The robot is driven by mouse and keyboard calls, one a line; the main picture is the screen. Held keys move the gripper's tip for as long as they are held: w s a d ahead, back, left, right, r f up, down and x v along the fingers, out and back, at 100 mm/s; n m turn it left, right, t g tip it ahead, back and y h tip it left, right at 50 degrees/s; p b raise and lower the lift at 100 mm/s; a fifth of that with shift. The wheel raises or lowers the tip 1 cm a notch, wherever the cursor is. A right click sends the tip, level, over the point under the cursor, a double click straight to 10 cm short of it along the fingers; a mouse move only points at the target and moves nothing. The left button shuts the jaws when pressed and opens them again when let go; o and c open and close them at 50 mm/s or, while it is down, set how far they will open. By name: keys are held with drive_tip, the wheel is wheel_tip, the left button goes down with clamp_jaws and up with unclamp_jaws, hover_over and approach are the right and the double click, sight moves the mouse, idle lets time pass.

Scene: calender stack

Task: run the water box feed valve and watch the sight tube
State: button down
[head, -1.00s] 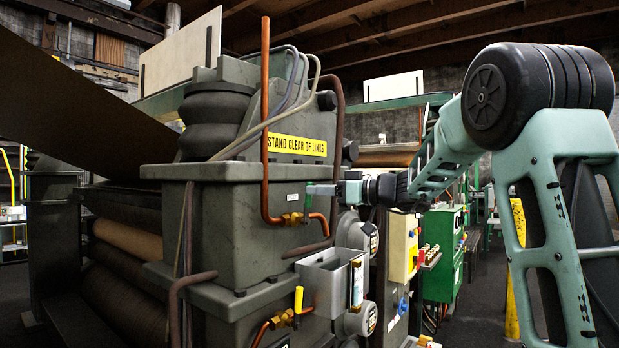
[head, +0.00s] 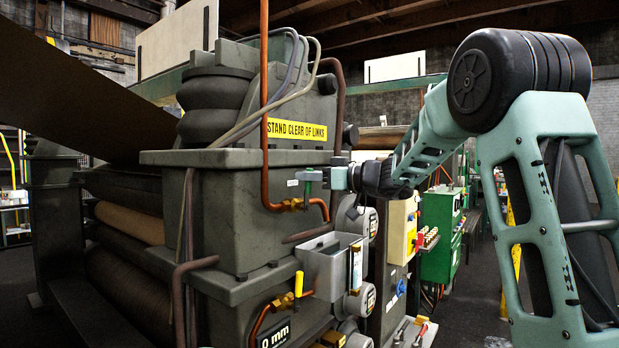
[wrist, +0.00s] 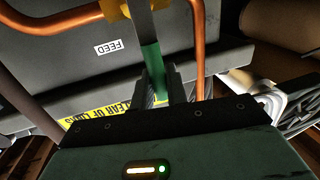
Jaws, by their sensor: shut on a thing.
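The feed valve (head: 293,204) is a brass body on a copper pipe with a green-sleeved lever handle (head: 308,188). A white FEED tag (wrist: 111,48) is beside it, upside down in the wrist view. My gripper (head: 320,175) is shut on the green handle (wrist: 153,70), whose sleeve runs between the fingers in the wrist view. The grey open-topped water box (head: 320,268) is below the valve. The sight tube (head: 357,266) stands upright on its right front; its level is too small to read.
Copper pipes and hoses run close to the handle. A yellow sign (head: 297,130) is on the machine housing. A green control cabinet (head: 441,233) stands behind, right.

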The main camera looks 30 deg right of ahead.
drive_tip(key=shift+s+a+f+n+b, duration=0.1)
drive_tip(key=shift+a+f+n+b, duration=0.2)
drive_tip(key=shift+b, duration=1.95)
drive_tip(key=shift+f+b, duration=0.15)
drive_tip(key=shift+b, duration=0.65)
drive_tip(key=b, duration=0.3)
drive_tip(key=shift+s+a+f+n+b, duration=0.1)
drive_tip(key=shift+n+b, duration=0.2)
drive_tip(key=shift+n, duration=0.1)
drive_tip(key=a+n+b, duration=0.1)
drive_tip(key=n+b, duration=0.1)
drive_tip(key=b, duration=0.4)
drive_tip(key=s+a+f+n+h+b, duration=0.1)
drive_tip(key=a+n+b, duration=0.1)
drive_tip(key=b, duration=0.5)
drive_tip(key=a+n+g+b, duration=0.1)
drive_tip(key=n+b, duration=0.1)
drive_tip(key=b, duration=0.5)
drive_tip(key=shift+s+a+f+n+h, duration=0.15)
drive_tip(key=shift+s+n+h, duration=0.15)
drive_tip(key=shift+n, duration=0.1)
